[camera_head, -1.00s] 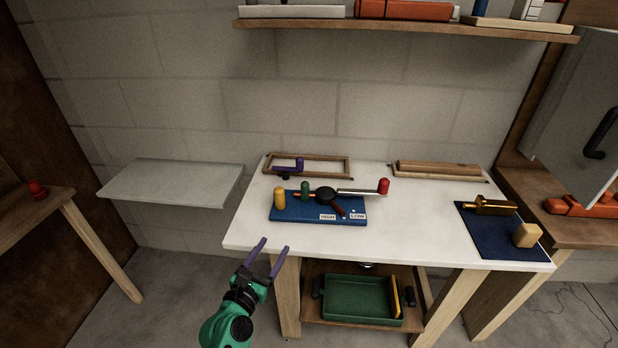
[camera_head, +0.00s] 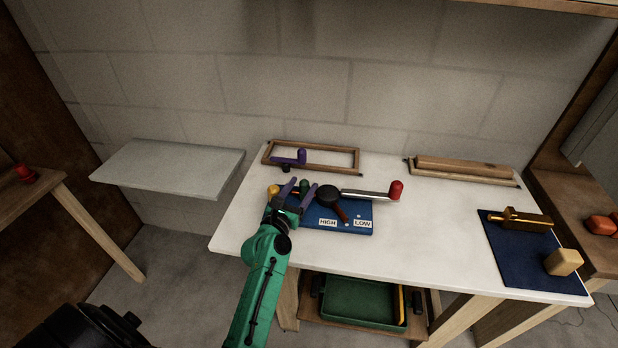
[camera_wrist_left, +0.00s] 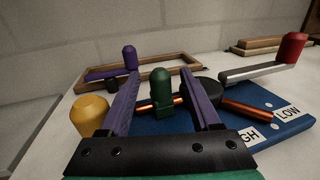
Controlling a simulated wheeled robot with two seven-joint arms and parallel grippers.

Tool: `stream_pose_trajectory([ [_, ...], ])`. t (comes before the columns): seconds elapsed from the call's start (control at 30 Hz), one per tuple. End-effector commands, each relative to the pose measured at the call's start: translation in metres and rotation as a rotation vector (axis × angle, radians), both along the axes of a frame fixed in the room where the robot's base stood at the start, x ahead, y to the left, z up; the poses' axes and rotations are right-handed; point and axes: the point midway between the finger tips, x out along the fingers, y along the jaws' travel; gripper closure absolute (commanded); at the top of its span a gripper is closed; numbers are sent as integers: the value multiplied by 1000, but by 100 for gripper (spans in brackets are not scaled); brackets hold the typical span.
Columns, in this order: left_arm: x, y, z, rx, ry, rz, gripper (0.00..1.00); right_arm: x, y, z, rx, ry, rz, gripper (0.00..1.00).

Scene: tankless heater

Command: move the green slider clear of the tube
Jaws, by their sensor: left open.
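The green slider (camera_wrist_left: 161,92) stands upright on the copper-coloured tube (camera_wrist_left: 239,105) in the left wrist view, above the blue board (camera_head: 335,222). It also shows in the head view (camera_head: 304,186). My left gripper (camera_head: 300,187) is open, with its purple fingers on either side of the slider. In the wrist view the slider stands between the fingers with a gap on both sides. The black round hub (camera_wrist_left: 203,92) sits just right of the slider, partly behind the right finger. My right gripper is not in view.
A yellow knob (camera_wrist_left: 90,115) stands left of my left finger. A metal lever with a red knob (camera_head: 396,190) reaches right from the hub. A purple lever (camera_head: 291,157) lies by the wooden frame (camera_head: 345,159) behind.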

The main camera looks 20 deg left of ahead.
Motion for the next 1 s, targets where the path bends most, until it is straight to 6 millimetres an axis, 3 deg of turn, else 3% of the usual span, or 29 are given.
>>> stream_pose_trajectory([
  [0.1, 29, 0, -4, 0, -2, -1, 36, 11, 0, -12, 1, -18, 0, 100],
  [0.2, 43, 1, -3, 1, -1, 0, 36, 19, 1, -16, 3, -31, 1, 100],
  [0.5, 50, 1, -1, 2, 1, 0, 36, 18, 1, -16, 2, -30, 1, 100],
  [0.53, 50, 1, -1, 2, 1, 0, 40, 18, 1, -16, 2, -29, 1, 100],
  [0.7, 50, 1, -1, 2, 1, 0, 100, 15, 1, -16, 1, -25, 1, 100],
  [1.0, 50, 1, -1, 2, 1, 0, 100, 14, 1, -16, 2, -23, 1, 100],
])
